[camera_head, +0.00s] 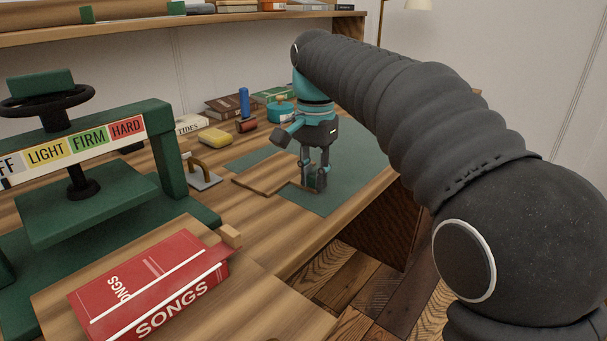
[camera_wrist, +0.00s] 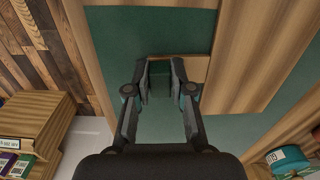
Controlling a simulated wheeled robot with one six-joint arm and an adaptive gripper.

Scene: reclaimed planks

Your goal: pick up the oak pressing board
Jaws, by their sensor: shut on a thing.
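The oak pressing board (camera_head: 262,178) is a flat wooden board lying at the green mat. In the wrist view it is the broad wooden board (camera_wrist: 255,55) at the upper right, with a narrow tab reaching left between my fingers. My gripper (camera_head: 315,187) points down over the mat and is shut on this tab, as the wrist view of my fingers (camera_wrist: 160,75) also shows. The fingers hide part of the tab. I cannot tell whether the board is clear of the mat.
A green press (camera_head: 150,190) stands at the left. A red SONGS book (camera_head: 155,285) lies on another wooden board in front. A metal-and-wood tool (camera_head: 200,172), yellow block (camera_head: 213,137) and several books lie behind. The green mat (camera_head: 350,165) has free room at the right.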

